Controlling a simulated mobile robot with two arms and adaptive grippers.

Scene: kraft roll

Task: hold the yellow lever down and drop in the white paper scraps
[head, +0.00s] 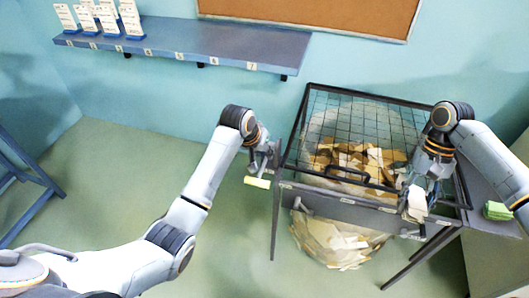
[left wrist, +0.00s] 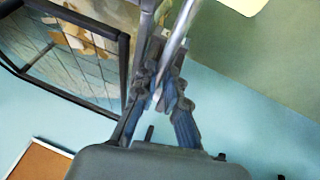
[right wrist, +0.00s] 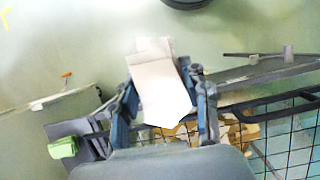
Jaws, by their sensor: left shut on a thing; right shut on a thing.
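The lever is a metal bar with a pale yellow end (head: 257,183), at the left side of the bin stand. My left gripper (head: 264,160) is shut on its bar (left wrist: 180,35); the yellow end also shows in the left wrist view (left wrist: 245,4). My right gripper (head: 422,184) is shut on white paper scraps (right wrist: 160,88), above the stand's front right edge. The scraps also show in the head view (head: 417,204). A black mesh lid (head: 345,105) is over the bin; I cannot tell how far it is raised. Brown and cream scraps (head: 365,160) lie inside.
A full clear bag (head: 335,240) bulges below the stand. A blue wall shelf (head: 190,42) with white cards is at upper left.

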